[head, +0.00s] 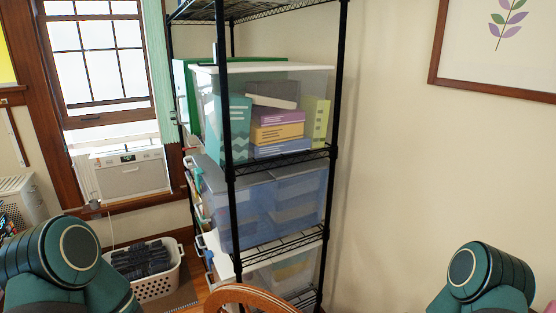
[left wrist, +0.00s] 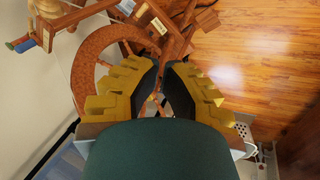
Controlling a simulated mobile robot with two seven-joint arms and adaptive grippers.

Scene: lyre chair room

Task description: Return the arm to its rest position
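My left arm (head: 70,262) shows at the lower left of the head view, bent, with its gripper out of frame. My right arm (head: 485,275) shows at the lower right, and its gripper is also out of frame. In the left wrist view my left gripper (left wrist: 163,70) has a gap between its yellow-padded fingers, with nothing held that I can see. A brown wooden wheel and frame (left wrist: 88,48) lie beyond the fingertips. Whether they touch the fingers I cannot tell.
A black wire shelf (head: 230,190) with clear bins stands ahead. The wooden wheel's rim (head: 255,295) shows at the bottom centre. A white laundry basket (head: 160,285) is on the floor at left, below a window air conditioner (head: 130,180). Wooden floor (left wrist: 265,50) is clear at right in the wrist view.

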